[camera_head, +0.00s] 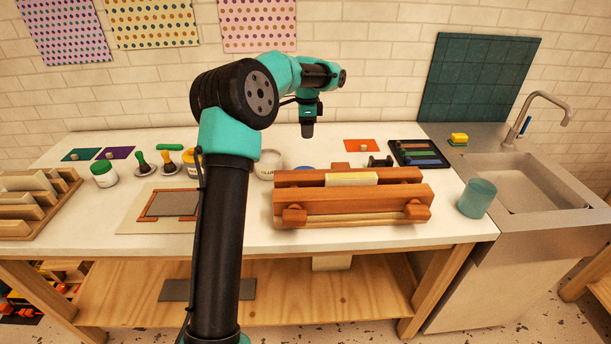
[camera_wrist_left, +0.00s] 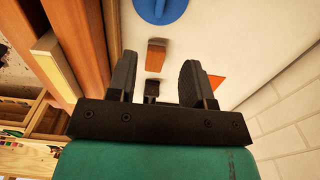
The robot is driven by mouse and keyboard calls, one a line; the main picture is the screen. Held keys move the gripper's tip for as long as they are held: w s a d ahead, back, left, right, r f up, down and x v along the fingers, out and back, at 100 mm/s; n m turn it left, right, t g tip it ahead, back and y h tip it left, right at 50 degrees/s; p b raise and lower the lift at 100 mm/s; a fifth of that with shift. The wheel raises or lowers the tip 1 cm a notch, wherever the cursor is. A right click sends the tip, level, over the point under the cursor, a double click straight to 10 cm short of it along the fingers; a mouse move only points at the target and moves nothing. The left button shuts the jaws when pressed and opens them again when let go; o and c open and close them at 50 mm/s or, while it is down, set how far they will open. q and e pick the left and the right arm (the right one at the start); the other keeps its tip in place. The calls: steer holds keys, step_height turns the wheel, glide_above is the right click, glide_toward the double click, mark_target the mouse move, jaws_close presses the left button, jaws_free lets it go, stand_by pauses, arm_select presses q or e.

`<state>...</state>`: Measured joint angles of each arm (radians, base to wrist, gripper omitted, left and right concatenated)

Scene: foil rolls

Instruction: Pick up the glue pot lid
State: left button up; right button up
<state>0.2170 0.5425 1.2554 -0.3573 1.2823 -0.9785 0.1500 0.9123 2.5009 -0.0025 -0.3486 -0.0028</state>
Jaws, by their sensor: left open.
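The glue pot lid is a round blue disc with a raised knob; it lies on the white table at the top edge of the left wrist view (camera_wrist_left: 158,9). In the head view only a sliver of the lid (camera_head: 304,167) shows behind the wooden press. The white glue pot (camera_head: 267,166) stands left of it, partly hidden. My left gripper (camera_head: 307,131) is open and empty, raised above the table behind the press. In the left wrist view its fingers (camera_wrist_left: 158,60) are spread, and the lid is beyond them. My right gripper is out of view.
The wooden press (camera_head: 350,200) stands at the table's front. A small brown block (camera_wrist_left: 156,54), a black dumbbell-shaped piece (camera_head: 380,161) and an orange sheet (camera_head: 362,145) lie behind it. A black tray (camera_head: 418,153) and teal cup (camera_head: 477,198) are to the right.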

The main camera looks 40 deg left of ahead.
arm_select(q)
step_height(320, 180, down, 11)
steer(key=shift+f, duration=0.15)
stand_by(0.4)
steer(key=shift+s+f, duration=0.1)
steer(key=shift+f, duration=2.5)
jaws_close()
